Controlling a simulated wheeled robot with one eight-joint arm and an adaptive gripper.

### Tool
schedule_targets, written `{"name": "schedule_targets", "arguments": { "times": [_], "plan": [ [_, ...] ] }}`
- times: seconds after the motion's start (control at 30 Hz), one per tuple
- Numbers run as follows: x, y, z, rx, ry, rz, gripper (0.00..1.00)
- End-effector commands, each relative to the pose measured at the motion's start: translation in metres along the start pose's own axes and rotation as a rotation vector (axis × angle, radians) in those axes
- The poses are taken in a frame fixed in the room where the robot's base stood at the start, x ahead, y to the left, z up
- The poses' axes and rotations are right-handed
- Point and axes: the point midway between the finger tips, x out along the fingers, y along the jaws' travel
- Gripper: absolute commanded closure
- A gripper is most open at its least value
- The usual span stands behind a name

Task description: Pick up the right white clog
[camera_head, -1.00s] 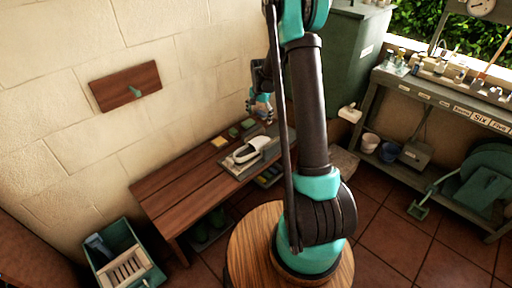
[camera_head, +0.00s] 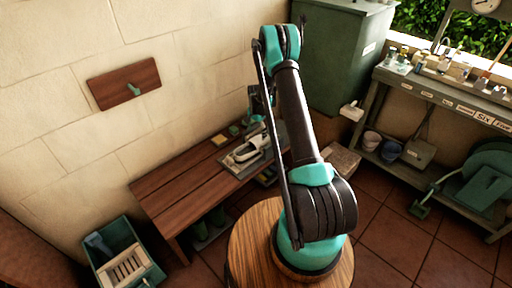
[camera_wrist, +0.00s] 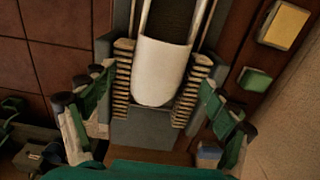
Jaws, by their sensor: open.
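A white clog (camera_wrist: 162,70) with a dark opening lies between two bristle strips on a grey brush tray (camera_wrist: 150,130) in the wrist view. Its rounded white end points toward the bottom of the picture, and its other end is cut off at the top. The clog (camera_head: 246,151) and tray also show on the wooden bench in the head view. I see only one clog clearly. My gripper (camera_wrist: 157,95) is open, with its green fingers apart on either side of the clog and brushes. Nothing is between the fingertips in its grip. In the head view my arm partly hides the gripper.
The wooden bench (camera_head: 178,186) stands along the wall. A yellow block (camera_wrist: 284,24) and a green block (camera_wrist: 254,80) lie beside the tray. A green crate (camera_head: 122,252) stands on the floor at left. A cluttered shelf (camera_head: 440,92) stands at right.

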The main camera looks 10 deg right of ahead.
Motion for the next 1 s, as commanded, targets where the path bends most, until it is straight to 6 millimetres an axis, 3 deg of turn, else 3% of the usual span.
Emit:
{"name": "schedule_targets", "arguments": {
  "times": [0.1, 0.37, 0.7, 1.0],
  "plan": [
    [0.020, 0.000, 0.000, 0.000, 0.000, 0.000, 0.14],
    [0.037, 0.000, 0.000, 0.000, 0.000, 0.000, 0.14],
    [0.080, -0.002, 0.001, 0.000, 0.000, 0.000, 0.14],
    [0.085, -0.002, 0.001, 0.000, 0.000, 0.000, 0.14]
  ]
}}
